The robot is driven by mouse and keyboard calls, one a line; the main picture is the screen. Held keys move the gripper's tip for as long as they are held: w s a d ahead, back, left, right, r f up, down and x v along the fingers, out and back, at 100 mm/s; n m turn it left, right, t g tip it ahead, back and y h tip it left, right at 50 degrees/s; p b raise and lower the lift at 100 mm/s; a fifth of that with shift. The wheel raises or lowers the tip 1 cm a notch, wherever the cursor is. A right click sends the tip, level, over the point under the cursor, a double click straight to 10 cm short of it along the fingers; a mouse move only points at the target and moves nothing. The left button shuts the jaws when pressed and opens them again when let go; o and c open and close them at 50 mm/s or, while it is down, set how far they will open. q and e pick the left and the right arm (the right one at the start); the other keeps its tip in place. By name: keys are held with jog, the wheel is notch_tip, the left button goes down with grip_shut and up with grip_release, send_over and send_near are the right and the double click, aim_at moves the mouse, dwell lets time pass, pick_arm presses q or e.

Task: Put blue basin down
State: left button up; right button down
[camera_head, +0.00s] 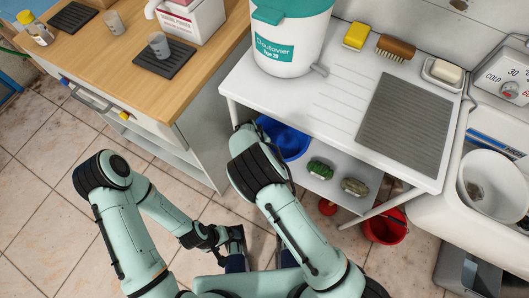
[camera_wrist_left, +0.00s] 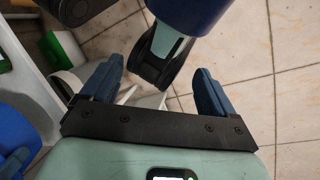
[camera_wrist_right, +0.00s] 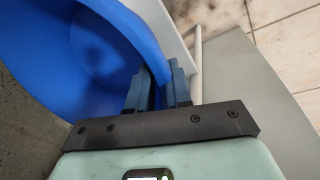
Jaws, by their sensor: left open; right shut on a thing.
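The blue basin (camera_head: 290,139) is below the white worktop, at the left end of the lower shelf, partly hidden by the worktop and my right arm. Whether it rests on the shelf or is held above it, I cannot tell. In the right wrist view, the basin (camera_wrist_right: 100,50) fills the upper left, and my right gripper (camera_wrist_right: 158,75) is shut on its rim. My left gripper (camera_wrist_left: 158,70) is open and empty over the floor. The basin (camera_wrist_left: 14,135) also shows at the left edge of the left wrist view.
Two brushes (camera_head: 320,170) (camera_head: 355,186) lie on the lower shelf (camera_head: 335,193) right of the basin. A red bucket (camera_head: 385,228) stands on the floor. The white worktop (camera_head: 315,110) bears a large white container (camera_head: 290,45). A wooden counter (camera_head: 110,60) is at left. Tiled floor (camera_head: 50,190) is open at lower left.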

jog(key=shift+w+d, duration=0.6)
jog(key=shift+w, duration=0.3)
notch_tip(320, 180, down, 2)
jog(key=shift+f+b, duration=0.2)
jog(key=shift+b, duration=0.1)
notch_tip(320, 180, down, 4)
jog(key=shift+f+b, duration=0.15)
jog(key=shift+b, duration=0.3)
jog(key=shift+w+d+f, duration=0.15)
jog(key=shift+f, duration=0.1)
pick_arm(q)
jog(key=shift+w+a+f+t, duration=0.15)
jog(key=shift+w+a+f, duration=0.05)
jog(key=shift+w+f, duration=0.3)
jog(key=shift+w+a+f+t, duration=0.15)
jog(key=shift+w+a+f, duration=0.05)
jog(key=shift+w+f, duration=0.3)
pick_arm(e)
jog(key=shift+r, duration=0.1)
jog(key=c, duration=1.1)
grip_release()
pick_arm(q)
jog(key=shift+w+f, duration=0.1)
jog(key=shift+f, duration=0.05)
pick_arm(e)
jog(key=shift+o, duration=0.2)
